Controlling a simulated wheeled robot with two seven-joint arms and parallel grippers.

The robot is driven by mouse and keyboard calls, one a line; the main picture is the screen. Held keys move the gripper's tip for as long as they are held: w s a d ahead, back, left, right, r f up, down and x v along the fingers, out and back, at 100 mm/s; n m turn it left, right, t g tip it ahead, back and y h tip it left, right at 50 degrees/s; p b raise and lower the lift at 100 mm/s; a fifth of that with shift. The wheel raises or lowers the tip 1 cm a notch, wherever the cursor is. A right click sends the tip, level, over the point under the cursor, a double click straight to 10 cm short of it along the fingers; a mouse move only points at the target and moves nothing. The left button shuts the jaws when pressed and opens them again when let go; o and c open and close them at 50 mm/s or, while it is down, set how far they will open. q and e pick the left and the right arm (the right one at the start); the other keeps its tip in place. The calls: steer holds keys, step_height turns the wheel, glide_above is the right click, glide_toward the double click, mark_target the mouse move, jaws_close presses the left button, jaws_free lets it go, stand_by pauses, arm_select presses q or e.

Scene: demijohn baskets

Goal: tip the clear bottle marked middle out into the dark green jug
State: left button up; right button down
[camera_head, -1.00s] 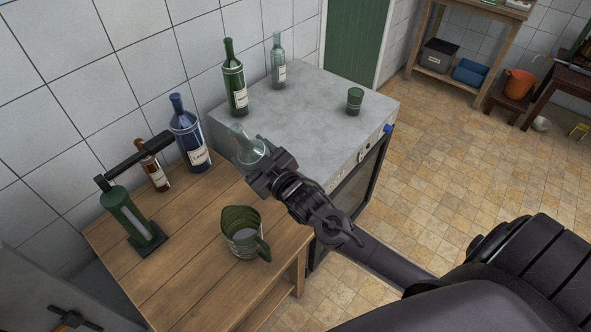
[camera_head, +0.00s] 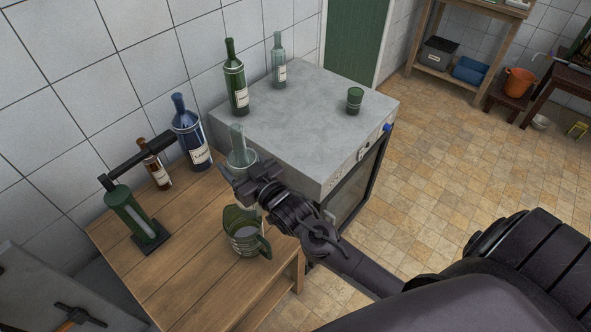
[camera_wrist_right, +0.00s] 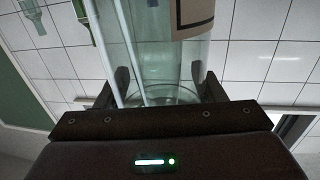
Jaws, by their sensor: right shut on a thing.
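The gripper and bottle are apart from the jug. My left gripper is not in view.
A blue bottle (camera_head: 190,135), a brown bottle (camera_head: 157,170) and a green lever stand (camera_head: 130,215) are at the table's left and back. The oven top (camera_head: 300,100) bears a green bottle (camera_head: 236,80), another clear bottle (camera_head: 279,65) and a green cup (camera_head: 354,100).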

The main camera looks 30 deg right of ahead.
mark_target(242, 169)
steer(key=s+r+p, duration=0.2)
steer(key=s+p, duration=0.1)
steer(key=shift+s+a+r, duration=0.3)
steer(key=shift+a+r, duration=0.05)
steer(key=shift+a, duration=0.05)
steer(key=shift+s+r+p, duration=0.2)
steer(key=shift+s+p, duration=0.3)
steer(key=shift+s, duration=0.05)
steer(key=shift+f, duration=0.1)
steer(key=s+d+f+m+h+b, duration=0.1)
steer(key=s+d+f+b, duration=0.1)
steer(key=s+b, duration=0.4)
steer(key=s+d+f+m+h+b, duration=0.1)
steer(key=s+d+f+h+b, duration=0.1)
steer(key=s+f+b, duration=0.2)
steer(key=s+b, duration=0.2)
steer(key=shift+s+d+f+b, duration=0.35)
steer(key=shift+d+f+b, duration=0.05)
steer(key=shift+a, duration=0.1)
